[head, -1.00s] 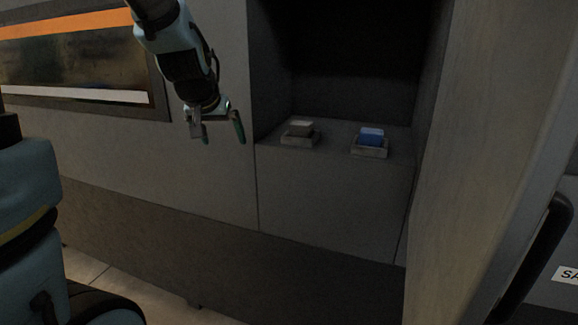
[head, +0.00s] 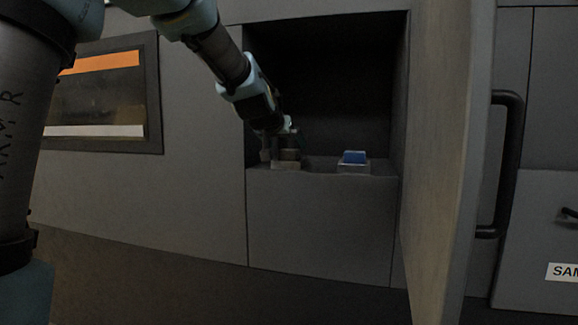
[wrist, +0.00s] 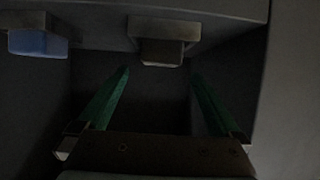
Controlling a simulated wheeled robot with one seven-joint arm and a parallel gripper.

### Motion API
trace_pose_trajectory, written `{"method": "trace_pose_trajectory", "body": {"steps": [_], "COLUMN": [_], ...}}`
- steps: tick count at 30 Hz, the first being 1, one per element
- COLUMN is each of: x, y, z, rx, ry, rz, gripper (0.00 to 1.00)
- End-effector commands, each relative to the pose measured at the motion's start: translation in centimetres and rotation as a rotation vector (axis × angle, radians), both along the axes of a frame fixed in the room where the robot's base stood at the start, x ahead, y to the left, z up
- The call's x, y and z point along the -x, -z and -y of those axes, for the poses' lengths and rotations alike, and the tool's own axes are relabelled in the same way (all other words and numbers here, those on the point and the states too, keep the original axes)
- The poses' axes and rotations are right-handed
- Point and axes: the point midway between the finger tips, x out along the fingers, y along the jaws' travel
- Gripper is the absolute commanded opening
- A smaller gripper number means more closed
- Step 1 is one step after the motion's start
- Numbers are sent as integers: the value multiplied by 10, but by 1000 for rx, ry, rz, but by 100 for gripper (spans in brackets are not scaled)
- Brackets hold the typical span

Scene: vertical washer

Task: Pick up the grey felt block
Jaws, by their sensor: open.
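The grey felt block (head: 289,154) sits in a small shallow tray (head: 286,166) on the left of the recess floor. In the wrist view the grey block (wrist: 162,52) is at the top, beyond the fingertips and roughly centred between them. My gripper (wrist: 158,75) is open, its two green fingers apart with nothing between them. In the head view my gripper (head: 278,143) is inside the recess at the grey block and partly hides it. Whether a finger touches the block cannot be told.
A blue block (head: 354,157) sits in a second tray (head: 354,168) to the right. Dark recess walls close in at the left, right and back. An open door panel (head: 447,150) stands to the right of the recess. Floor between the trays is clear.

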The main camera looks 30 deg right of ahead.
Motion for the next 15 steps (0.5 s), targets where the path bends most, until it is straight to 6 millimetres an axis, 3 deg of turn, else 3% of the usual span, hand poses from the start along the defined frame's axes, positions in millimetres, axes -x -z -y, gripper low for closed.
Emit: {"method": "trace_pose_trajectory", "body": {"steps": [15], "x": [-34], "y": [27], "z": [31], "rx": [0], "ry": [0], "rz": [0], "gripper": [100]}}
